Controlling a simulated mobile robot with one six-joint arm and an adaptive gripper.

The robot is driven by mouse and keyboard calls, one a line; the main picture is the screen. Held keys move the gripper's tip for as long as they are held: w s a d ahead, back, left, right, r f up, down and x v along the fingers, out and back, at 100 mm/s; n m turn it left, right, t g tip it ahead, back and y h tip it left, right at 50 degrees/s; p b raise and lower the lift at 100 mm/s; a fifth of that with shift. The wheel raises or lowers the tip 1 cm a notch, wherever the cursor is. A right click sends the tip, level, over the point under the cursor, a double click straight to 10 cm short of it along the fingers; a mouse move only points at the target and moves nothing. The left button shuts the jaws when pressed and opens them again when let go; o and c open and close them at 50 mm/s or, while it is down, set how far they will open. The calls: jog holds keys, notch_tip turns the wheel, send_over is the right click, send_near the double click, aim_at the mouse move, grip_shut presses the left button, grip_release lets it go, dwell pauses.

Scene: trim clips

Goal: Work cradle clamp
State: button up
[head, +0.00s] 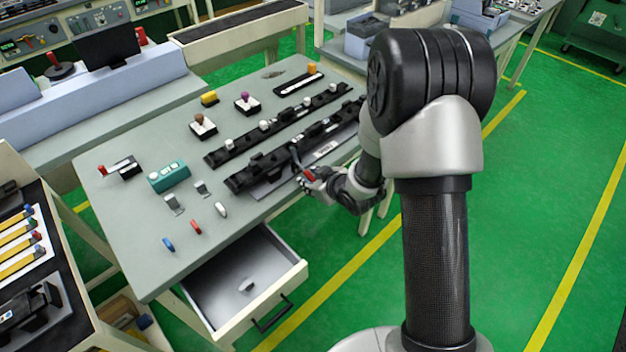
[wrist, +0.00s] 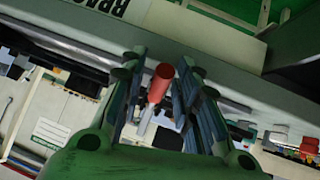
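In the head view, a long black cradle (head: 268,178) lies along the right edge of the grey worktable, with dark clamp parts on it. A clamp handle with a red grip (head: 309,174) shows at its near right side, at my gripper (head: 312,180). In the wrist view, the red grip (wrist: 159,83) on a pale metal rod stands between the fingers of my gripper (wrist: 160,88). The fingers are apart, with a visible gap on both sides of the grip, so the gripper looks open around it. My arm hides part of the cradle's far end.
A second black rail (head: 235,150) with white knobs lies parallel behind. A teal box (head: 168,176), small clips (head: 174,204) and coloured pieces (head: 196,227) sit at the table's left and front. An open drawer (head: 290,272) juts out below the front edge. Green floor lies right.

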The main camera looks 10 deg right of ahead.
dwell(0.3)
jog(key=v, duration=1.2)
jog(key=shift+r, duration=0.1)
